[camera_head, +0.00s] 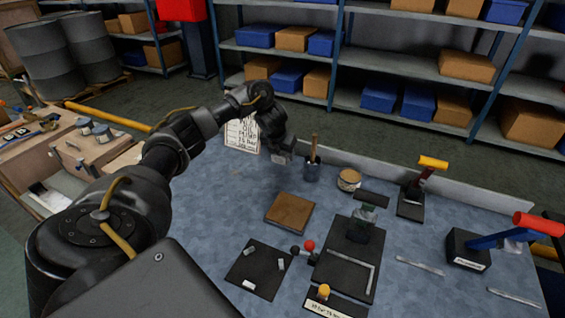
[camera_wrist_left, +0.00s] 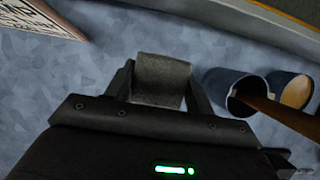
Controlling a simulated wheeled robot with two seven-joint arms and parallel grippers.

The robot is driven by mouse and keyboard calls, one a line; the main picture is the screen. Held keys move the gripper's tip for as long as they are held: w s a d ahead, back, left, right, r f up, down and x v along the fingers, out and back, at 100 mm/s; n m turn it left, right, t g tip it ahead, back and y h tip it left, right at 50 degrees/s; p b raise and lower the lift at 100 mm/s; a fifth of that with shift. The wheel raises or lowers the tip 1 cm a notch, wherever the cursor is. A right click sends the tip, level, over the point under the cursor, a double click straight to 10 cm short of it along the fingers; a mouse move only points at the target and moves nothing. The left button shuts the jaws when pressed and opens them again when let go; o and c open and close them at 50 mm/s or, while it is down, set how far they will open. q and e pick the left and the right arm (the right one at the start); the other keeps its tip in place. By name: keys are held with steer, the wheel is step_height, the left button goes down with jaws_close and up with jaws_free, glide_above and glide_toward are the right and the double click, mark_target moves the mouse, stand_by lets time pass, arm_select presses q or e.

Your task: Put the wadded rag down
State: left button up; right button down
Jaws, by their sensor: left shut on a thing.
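My left gripper (camera_head: 279,155) reaches out over the back of the blue-grey workbench (camera_head: 215,210), left of the dark cup. In the left wrist view the gripper (camera_wrist_left: 160,85) is shut on the wadded rag (camera_wrist_left: 160,78), a grey, block-like wad between the two fingers. In the head view only a small pale grey part of the rag (camera_head: 278,156) shows under the gripper. The rag seems held above the bench top; the exact gap cannot be told. My right gripper is in neither view.
A dark cup (camera_head: 312,172) with a wooden handle and a round tin (camera_head: 349,180) stand right of the gripper. A lettered card (camera_head: 242,134) stands left. A brown board (camera_head: 290,213), a black mat (camera_head: 258,271) and hand levers (camera_head: 495,242) lie nearer. Bench left of the board is clear.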

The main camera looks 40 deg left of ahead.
mark_target(283, 160)
arm_select(q)
steer(key=f, duration=0.3)
steer(key=shift+w+a+f+p, duration=0.1)
steer(key=shift+w+p, duration=0.1)
steer(key=shift+p, duration=0.2)
steer(key=shift+f, duration=0.25)
steer(key=shift+f, duration=0.1)
steer(key=o, duration=1)
steer(key=shift+o, duration=0.2)
